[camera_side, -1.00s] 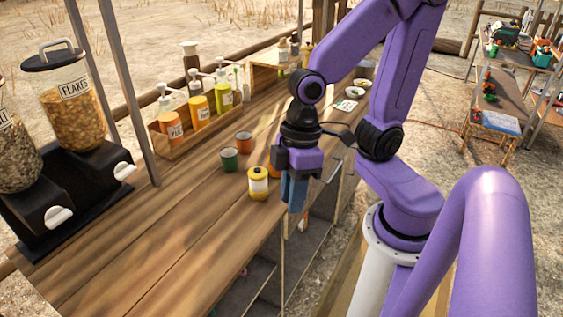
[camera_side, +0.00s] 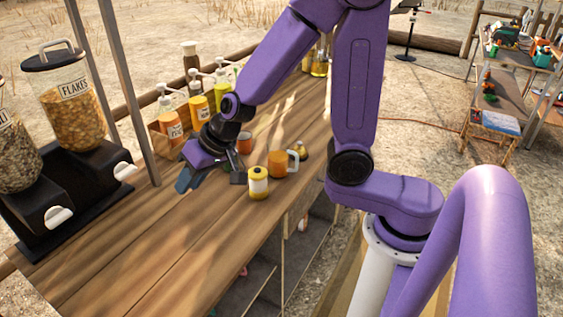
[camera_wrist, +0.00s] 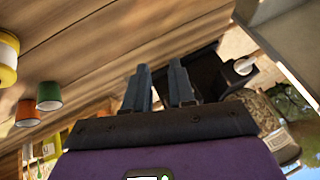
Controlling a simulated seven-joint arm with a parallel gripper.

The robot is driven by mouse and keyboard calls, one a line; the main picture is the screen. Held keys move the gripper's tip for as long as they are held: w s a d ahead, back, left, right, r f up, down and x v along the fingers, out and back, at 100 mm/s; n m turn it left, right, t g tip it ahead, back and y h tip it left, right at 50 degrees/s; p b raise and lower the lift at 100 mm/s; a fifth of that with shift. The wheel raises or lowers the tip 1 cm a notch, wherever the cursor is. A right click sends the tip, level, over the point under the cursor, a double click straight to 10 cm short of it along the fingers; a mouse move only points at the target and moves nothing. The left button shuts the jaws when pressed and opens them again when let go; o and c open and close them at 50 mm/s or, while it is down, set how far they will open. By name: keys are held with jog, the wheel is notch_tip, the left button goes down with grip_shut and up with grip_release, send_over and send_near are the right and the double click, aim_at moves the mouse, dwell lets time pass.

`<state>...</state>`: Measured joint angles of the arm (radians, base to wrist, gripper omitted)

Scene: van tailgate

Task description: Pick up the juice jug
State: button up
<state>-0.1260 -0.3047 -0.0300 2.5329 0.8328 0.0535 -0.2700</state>
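The juice jug (camera_side: 279,163) looks like an orange jug with a pale handle on its right side. It stands upright on the wooden counter in the side view, just behind and to the right of a yellow jar (camera_side: 258,183). I cannot make it out in the wrist view. My gripper (camera_side: 187,180) is above the counter, well to the left of the jug, tilted with its fingers pointing down and left. In the wrist view its two fingers (camera_wrist: 160,85) are apart with nothing between them.
A cereal dispenser (camera_side: 80,165) stands to the left of my gripper; its black base (camera_wrist: 205,75) shows in the wrist view. An orange cup (camera_side: 245,143) and a green cup (camera_wrist: 48,94) are near my gripper. Sauce bottles (camera_side: 171,122) stand behind. The front-left counter is clear.

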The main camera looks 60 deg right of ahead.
jog(key=w+d+f+m+t+h, duration=0.1)
jog(key=w+d+m+h, duration=0.2)
jog(key=d+m+h, duration=0.15)
jog(key=m+g+h, duration=0.5)
jog(key=m+h, duration=0.3)
jog(key=m, duration=0.2)
send_near(296, 162)
jog(key=x, duration=0.5)
jog(key=shift+s+f, duration=0.15)
jog(key=shift+f, duration=0.25)
jog(key=shift+r+x, duration=0.2)
jog(key=shift+x, duration=2.6)
jog(key=shift+d, duration=0.2)
grip_shut()
